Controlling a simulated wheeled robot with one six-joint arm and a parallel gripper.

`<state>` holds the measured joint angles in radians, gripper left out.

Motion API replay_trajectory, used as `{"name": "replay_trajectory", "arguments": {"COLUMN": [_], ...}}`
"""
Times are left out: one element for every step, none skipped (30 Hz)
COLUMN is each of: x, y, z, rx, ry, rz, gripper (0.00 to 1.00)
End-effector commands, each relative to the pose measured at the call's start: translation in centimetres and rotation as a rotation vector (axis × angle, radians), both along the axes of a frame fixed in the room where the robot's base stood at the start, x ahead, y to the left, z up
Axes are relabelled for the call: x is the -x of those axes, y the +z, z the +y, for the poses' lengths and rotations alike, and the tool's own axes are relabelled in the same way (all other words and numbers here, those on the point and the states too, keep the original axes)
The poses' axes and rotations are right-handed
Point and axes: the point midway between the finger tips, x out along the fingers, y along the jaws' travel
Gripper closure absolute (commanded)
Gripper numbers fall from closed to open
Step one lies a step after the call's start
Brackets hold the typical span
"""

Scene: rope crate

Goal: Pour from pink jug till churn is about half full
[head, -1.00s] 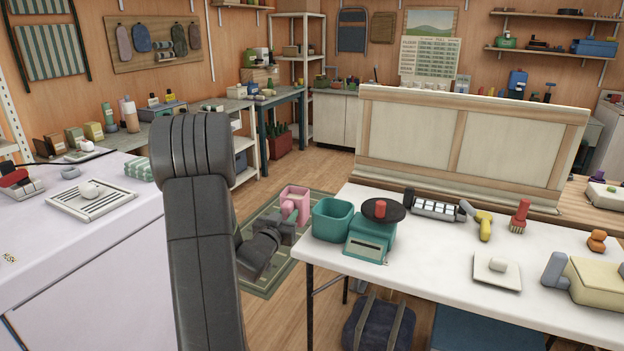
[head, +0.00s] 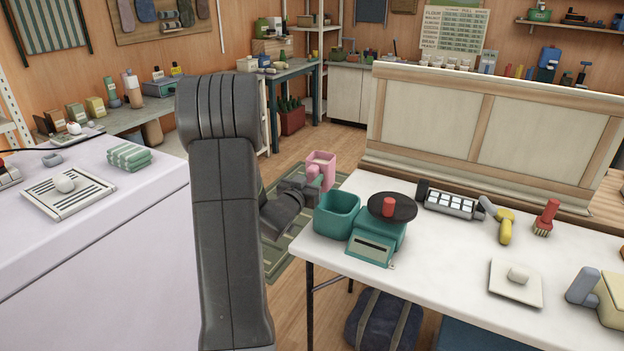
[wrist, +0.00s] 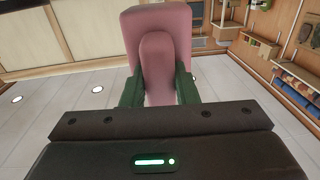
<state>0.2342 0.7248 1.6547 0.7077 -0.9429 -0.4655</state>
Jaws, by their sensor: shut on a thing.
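My gripper (head: 306,188) is shut on the pink jug (head: 321,160), which it holds in the air just beyond the left end of the white table. In the wrist view the green fingers of my gripper (wrist: 158,90) close on either side of the handle of the jug (wrist: 160,24). The jug looks about upright; its contents cannot be seen. An open teal container (head: 337,222) stands at the table's left end, just right of and below the jug in the picture. I cannot tell whether it is the churn, and its inside is too small to show a level.
A teal scale (head: 372,248) with a dark round pan stands against the container. A keypad device (head: 450,203), a yellow-handled tool (head: 505,226), a red brush (head: 547,217) and a white plate (head: 516,283) lie farther right. Front-centre of the white table (head: 440,275) is clear.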

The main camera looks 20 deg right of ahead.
Motion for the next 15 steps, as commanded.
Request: {"name": "replay_trajectory", "arguments": {"x": [0.0, 0.0, 0.0, 0.0, 0.0, 0.0, 0.0, 0.0, 0.0, 0.0, 0.0, 0.0, 0.0, 0.0, 0.0], "y": [0.0, 0.0, 0.0, -0.1, -0.3, -0.7, -0.9, -1.2, -1.5, -1.8, -2.1, -2.5, -2.7, -3.0, -3.3], "z": [0.0, 0.0, 0.0, 0.0, 0.1, 0.0, 0.0, 0.0, 0.1, 0.1, 0.1, 0.1, 0.1, 0.0, 0.0], "rx": [0.0, 0.0, -0.001, -0.001, -0.001, -0.001, -0.001, -0.001, -0.001, -0.001, -0.001, -0.001, 0.0, 0.0, 0.0], "ry": [0.0, 0.0, 0.0, 0.001, 0.001, 0.001, 0.001, 0.001, 0.001, 0.001, 0.001, 0.001, 0.001, 0.0, 0.0], "rz": [-0.001, -0.001, -0.002, -0.002, -0.001, -0.001, -0.001, -0.001, -0.001, -0.001, -0.001, -0.001, -0.001, -0.001, -0.001], "gripper": [1.0, 1.0, 1.0, 1.0, 1.0, 1.0, 1.0, 1.0, 1.0, 1.0, 1.0, 1.0, 1.0, 1.0, 1.0]}}
